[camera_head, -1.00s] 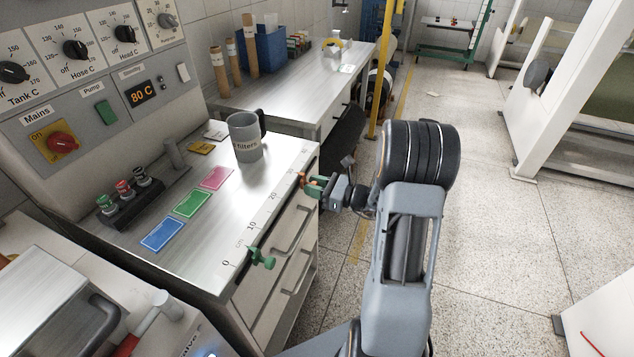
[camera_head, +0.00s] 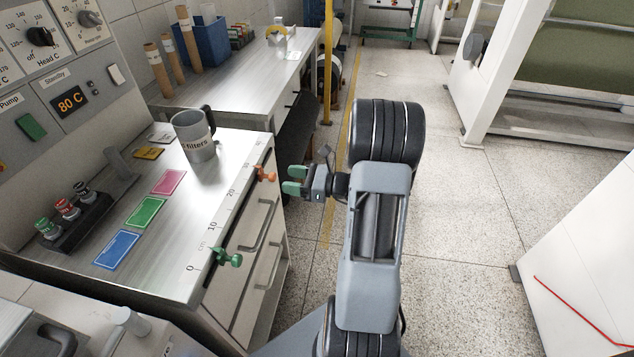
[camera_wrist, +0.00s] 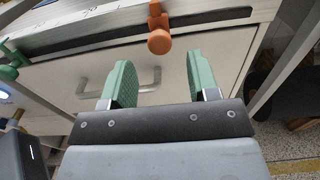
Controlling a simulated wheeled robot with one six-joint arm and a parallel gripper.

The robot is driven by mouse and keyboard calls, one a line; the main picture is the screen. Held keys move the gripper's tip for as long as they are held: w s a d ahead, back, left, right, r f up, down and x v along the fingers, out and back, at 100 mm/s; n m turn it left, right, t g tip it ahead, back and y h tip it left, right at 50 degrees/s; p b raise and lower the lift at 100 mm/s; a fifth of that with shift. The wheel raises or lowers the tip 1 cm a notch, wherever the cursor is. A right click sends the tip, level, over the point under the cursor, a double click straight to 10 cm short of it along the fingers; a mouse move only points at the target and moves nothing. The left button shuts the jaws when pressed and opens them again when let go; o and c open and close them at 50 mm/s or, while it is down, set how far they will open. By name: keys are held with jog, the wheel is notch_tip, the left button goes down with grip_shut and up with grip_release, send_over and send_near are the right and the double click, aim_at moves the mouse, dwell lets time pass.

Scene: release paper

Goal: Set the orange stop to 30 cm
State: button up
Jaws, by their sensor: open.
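The orange stop (camera_head: 265,173) sits on the rail along the bench's front edge, beyond the 20 mark on the scale (camera_head: 232,192). I cannot read its exact value. My gripper (camera_head: 288,180) is open and empty, a short gap to the right of the stop in the head view. In the wrist view, the orange stop (camera_wrist: 159,41) is beyond and roughly midway between the green fingers of my gripper (camera_wrist: 160,72), not between them. A green stop (camera_head: 230,257) sits on the same rail nearer the 0 end.
Drawers with bar handles (camera_head: 262,232) are below the rail. A grey mug (camera_head: 194,137), coloured cards (camera_head: 146,211) and a rack of small bottles (camera_head: 70,222) stand on the bench top (camera_head: 190,190). Open floor (camera_head: 450,230) lies to the right.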

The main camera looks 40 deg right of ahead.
jog(key=v, duration=0.8)
dwell(0.4)
